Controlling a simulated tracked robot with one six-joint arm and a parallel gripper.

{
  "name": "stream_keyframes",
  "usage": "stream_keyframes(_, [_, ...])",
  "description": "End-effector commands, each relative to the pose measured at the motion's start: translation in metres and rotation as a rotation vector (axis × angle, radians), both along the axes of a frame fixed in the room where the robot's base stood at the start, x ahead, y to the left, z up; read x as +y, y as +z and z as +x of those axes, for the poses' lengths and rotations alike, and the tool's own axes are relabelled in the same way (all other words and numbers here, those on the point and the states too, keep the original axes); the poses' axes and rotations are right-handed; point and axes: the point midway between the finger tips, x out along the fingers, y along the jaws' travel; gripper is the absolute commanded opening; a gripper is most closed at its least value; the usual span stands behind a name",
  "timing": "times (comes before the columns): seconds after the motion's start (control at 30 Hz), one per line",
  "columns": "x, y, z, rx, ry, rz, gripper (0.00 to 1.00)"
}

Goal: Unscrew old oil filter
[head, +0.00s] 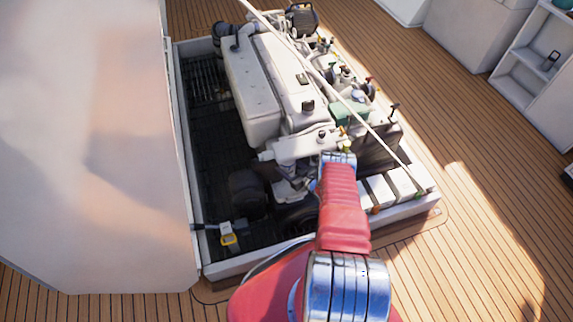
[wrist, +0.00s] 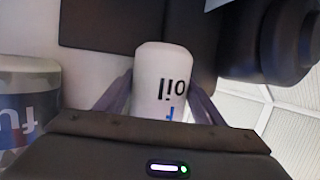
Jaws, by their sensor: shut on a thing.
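The oil filter (wrist: 160,75) is a white cylinder with dark "oil" lettering, in the middle of the wrist view. My gripper (wrist: 160,100) has one finger on each side of it and is shut on it. The filter's far end lies against or close to a dark part behind it; I cannot tell whether it is still attached. In the head view my red arm reaches into the front of the white engine (head: 262,85), and the gripper and the filter are hidden there.
A second canister with "fu" lettering (wrist: 28,105) stands close on the left in the wrist view. A dark round part (wrist: 265,45) is on the right. The open hatch has a raised white rim (head: 250,262). A yellow-handled item (head: 229,239) sits at its front left corner.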

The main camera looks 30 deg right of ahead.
Motion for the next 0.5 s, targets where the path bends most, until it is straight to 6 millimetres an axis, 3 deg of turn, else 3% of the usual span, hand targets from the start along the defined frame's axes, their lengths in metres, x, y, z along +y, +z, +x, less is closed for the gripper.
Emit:
stream_keyframes(0.2, [0.0000, 0.0001, 0.0000, 0.000, 0.000, 0.000, 0.32])
stream_keyframes(0.5, [0.0016, 0.0007, 0.0015, -0.002, -0.054, 0.002, 0.31])
